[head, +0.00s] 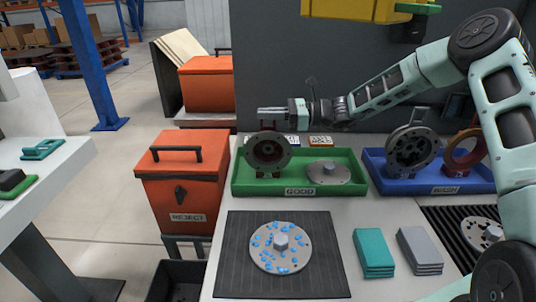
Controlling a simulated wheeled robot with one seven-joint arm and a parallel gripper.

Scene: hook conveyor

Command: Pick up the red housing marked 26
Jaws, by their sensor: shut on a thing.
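My gripper (268,113) reaches in from the right above the green tray marked GOOD (300,190), fingers pointing left. It is shut on the upper part of a dark, reddish-brown round housing (268,151), which hangs upright below the fingers. The housing is over the left part of the green tray; I cannot tell whether its lower edge touches the tray. No number 26 is legible on it. A grey flat cover (328,172) lies in the same tray to its right.
A blue tray marked WASH (400,185) holds a grey housing (412,148) and an orange-brown ring (463,154). A dark mat (240,275) bears a blue-spotted disc (280,248). Teal (374,252) and grey (419,250) stacks lie right. A red REJECT box (181,185) stands left.

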